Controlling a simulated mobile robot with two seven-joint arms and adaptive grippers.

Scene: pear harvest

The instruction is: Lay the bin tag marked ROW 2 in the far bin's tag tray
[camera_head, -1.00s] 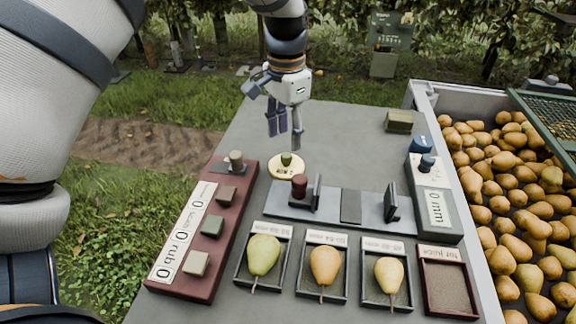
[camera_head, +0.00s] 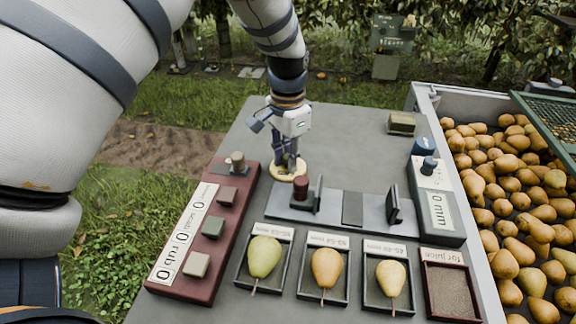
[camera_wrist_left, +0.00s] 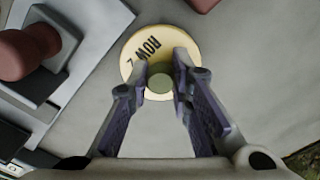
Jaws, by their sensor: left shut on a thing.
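The bin tag (camera_head: 281,176) is a round cream disc lying on the grey table, left of the gauge. In the left wrist view the tag (camera_wrist_left: 140,45) reads ROW 2, and its small green knob (camera_wrist_left: 160,84) stands between my fingers. My left gripper (camera_head: 288,163) points down over the tag, shut on its knob; the fingers also show in the left wrist view (camera_wrist_left: 162,76). The tag looks flat, on or very near the table. I cannot make out a tag tray for the far bin. My right gripper is not in view.
A dark red panel (camera_head: 185,289) with buttons stands at the left. The grey gauge (camera_head: 352,208) and several pear trays (camera_head: 244,274) lie in front. A pear-filled bin (camera_head: 424,98) stands right. The table's back middle is clear.

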